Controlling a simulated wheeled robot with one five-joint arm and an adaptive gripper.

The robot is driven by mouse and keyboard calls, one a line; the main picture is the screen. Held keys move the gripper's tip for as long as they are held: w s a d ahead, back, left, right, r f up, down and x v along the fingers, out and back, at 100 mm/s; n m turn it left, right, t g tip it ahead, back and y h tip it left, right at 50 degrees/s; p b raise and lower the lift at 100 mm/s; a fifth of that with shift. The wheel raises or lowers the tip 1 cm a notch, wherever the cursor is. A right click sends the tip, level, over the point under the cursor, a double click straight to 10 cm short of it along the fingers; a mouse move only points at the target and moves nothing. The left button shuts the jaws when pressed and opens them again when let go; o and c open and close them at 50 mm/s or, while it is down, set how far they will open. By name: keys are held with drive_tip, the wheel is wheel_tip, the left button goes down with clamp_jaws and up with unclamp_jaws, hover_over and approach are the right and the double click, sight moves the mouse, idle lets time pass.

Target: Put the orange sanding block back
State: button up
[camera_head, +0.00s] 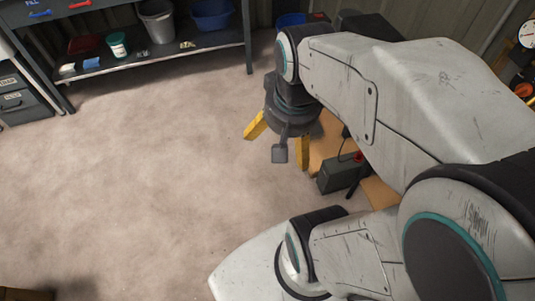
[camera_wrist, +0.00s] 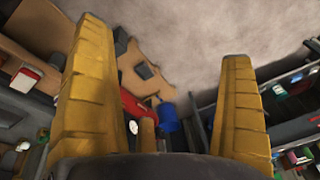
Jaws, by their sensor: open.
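In the wrist view the fingers (camera_wrist: 166,42) frame the left and right sides, also wide apart. I cannot make out the orange sanding block for certain in either view. A round orange item (camera_head: 524,90) shows at the right edge of the head view, too small to identify. My arm hides much of the bench.
A dark shelf unit (camera_head: 150,58) stands at the back left, holding a grey bucket (camera_head: 157,22), a blue bin (camera_head: 212,14) and small items. A dark box (camera_head: 342,172) sits by the wooden bench (camera_head: 325,150). The carpeted floor (camera_head: 150,170) is clear.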

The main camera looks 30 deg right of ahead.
drive_tip(key=s+a+n, duration=0.1)
drive_tip(key=n, duration=0.1)
drive_tip(key=a+n, duration=0.2)
drive_tip(key=s+a+n, duration=0.1)
drive_tip(key=a+n, duration=0.1)
drive_tip(key=shift+s+a+f+t+y, duration=0.1)
drive_tip(key=shift+s+f+t+y, duration=0.2)
wheel_tip(320, 180, up, 6)
drive_tip(key=p, duration=0.5)
drive_tip(key=shift+p, duration=0.35)
drive_tip(key=shift+r, duration=0.1)
